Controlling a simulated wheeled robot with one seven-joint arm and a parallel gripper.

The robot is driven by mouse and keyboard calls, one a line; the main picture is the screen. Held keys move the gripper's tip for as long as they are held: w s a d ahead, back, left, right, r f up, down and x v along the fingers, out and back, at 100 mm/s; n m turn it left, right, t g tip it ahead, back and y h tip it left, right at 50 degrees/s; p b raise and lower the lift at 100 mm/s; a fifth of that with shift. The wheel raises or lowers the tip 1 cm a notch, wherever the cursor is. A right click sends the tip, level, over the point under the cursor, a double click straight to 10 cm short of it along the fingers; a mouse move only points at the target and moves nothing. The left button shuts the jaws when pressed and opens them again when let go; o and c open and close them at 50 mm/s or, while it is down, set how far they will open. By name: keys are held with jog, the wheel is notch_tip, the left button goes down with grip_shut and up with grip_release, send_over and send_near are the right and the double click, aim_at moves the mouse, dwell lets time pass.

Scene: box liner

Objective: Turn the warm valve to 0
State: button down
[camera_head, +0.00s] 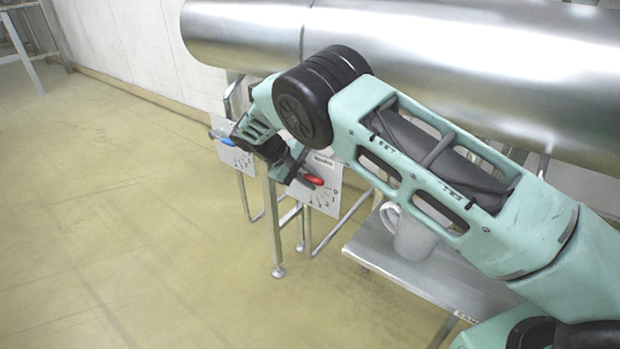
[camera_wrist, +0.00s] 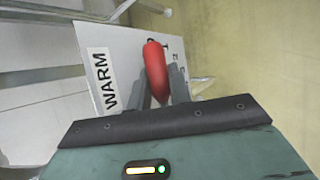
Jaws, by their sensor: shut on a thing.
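The warm valve has a red handle (camera_head: 314,180) on a white dial plate (camera_head: 326,200) with scale marks; a 0 and a 1 show at the plate's right side. In the wrist view the red handle (camera_wrist: 155,72) stands in front of the plate (camera_wrist: 118,62), which is labelled WARM. My gripper (camera_head: 293,172) is at the handle in the head view. In the wrist view my gripper (camera_wrist: 160,88) has its grey fingers on either side of the handle, shut on it. The handle's exact pointing on the scale is partly hidden by the fingers.
A second plate with a blue handle (camera_head: 227,141) is to the left. A white mug (camera_head: 408,236) stands on a metal shelf (camera_head: 440,283) at the right, partly behind my arm.

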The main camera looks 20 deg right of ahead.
jog(key=c, duration=1.3)
grip_release()
jog(key=p+v, duration=0.1)
jog(key=v, duration=1.6)
jog(key=shift+a+r, duration=0.15)
jog(key=shift+r, duration=0.05)
